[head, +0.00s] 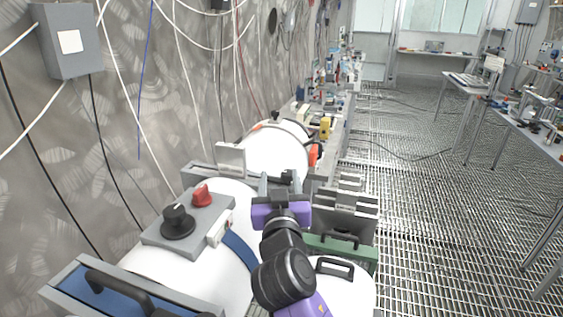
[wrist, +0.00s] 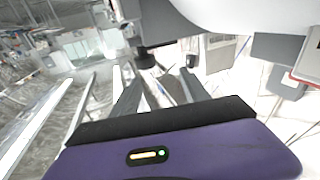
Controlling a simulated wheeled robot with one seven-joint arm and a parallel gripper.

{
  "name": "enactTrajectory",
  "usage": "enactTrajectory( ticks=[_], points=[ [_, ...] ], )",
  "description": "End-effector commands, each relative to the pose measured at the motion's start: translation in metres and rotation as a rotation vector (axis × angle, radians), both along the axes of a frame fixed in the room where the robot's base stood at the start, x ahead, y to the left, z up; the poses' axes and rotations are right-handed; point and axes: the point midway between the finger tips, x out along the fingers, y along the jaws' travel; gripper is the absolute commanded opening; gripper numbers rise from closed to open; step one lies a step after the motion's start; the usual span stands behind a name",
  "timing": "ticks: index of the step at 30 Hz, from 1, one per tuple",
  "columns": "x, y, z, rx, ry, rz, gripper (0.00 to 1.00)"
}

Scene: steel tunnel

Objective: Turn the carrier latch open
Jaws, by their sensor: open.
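My gripper (head: 282,184) is open and empty, reaching forward over the white tank line in the head view. Its two grey fingers also show in the wrist view (wrist: 156,78), spread apart. A small black knob-like part (head: 287,175) sits just beyond the fingertips in the head view. In the wrist view a black stub (wrist: 146,58) stands beyond and between the fingers, apart from them. It may be the carrier latch, but I cannot tell for sure. No contact is visible. How the latch is turned cannot be made out.
A grey box (head: 190,238) with a black knob (head: 178,222) and red knob (head: 201,195) sits left of my arm. Grey upright plates (head: 345,220) and a green panel (head: 362,254) stand to the right. The grated floor (head: 440,220) is open further right.

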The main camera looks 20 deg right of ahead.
Motion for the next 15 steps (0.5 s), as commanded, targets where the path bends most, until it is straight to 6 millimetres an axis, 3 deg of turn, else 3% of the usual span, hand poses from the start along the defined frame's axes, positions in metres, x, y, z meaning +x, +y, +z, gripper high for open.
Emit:
enactTrajectory(
  ticks=[9, 15],
  points=[
    [-0.004, -0.018, -0.016, 0.074, 0.032, -0.075, 0.53],
    [0.015, -0.026, -0.014, 0.079, 0.029, -0.075, 0.53]
  ],
)
